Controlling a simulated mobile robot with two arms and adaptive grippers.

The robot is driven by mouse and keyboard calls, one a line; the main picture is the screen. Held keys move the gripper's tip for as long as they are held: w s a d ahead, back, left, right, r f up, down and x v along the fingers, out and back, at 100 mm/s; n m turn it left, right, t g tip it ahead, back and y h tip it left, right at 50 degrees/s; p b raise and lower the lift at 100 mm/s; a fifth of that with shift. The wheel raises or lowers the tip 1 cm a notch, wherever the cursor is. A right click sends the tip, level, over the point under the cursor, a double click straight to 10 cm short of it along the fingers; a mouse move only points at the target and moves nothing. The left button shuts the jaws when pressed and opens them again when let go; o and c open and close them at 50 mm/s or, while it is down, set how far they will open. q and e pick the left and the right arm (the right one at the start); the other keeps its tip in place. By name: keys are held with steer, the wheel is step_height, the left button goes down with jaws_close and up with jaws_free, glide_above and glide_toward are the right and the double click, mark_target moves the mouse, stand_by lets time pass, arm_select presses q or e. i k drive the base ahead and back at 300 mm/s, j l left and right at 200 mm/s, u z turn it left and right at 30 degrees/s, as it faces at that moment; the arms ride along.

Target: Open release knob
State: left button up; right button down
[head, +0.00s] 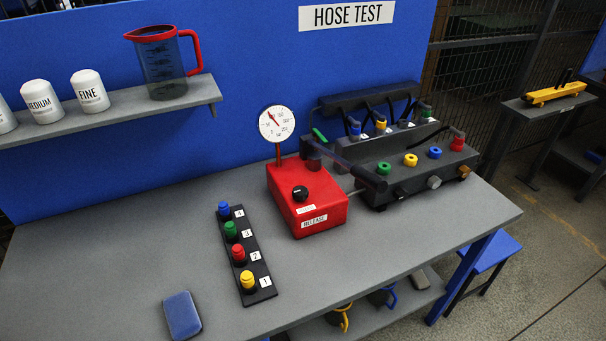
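The black release knob (300,193) sits on top of a red pump box (325,212), above a white label reading RELEASE (314,221). A round white gauge (276,124) stands on a red stem at the back left of the box, its needle pointing to the upper left. A dark lever (349,166) reaches from the box toward the right. Whether the knob is open or closed cannot be told. Neither of my grippers shows in the head view.
A black strip (262,283) with several coloured plugs lies left of the box. A dark hose manifold (413,173) stands to the right. A blue pad (182,314) lies at the front left. A shelf (130,117) holds a jug (166,68) and white containers. The table front is mostly clear.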

mark_target(300, 193)
steer(key=k+j, duration=0.1)
steer(key=j, duration=0.7)
steer(key=k+j, duration=0.15)
steer(key=j, duration=0.2)
steer(key=k+j, duration=0.1)
steer(key=j, duration=0.3)
steer(key=k+j+z, duration=0.1)
steer(key=j, duration=0.3)
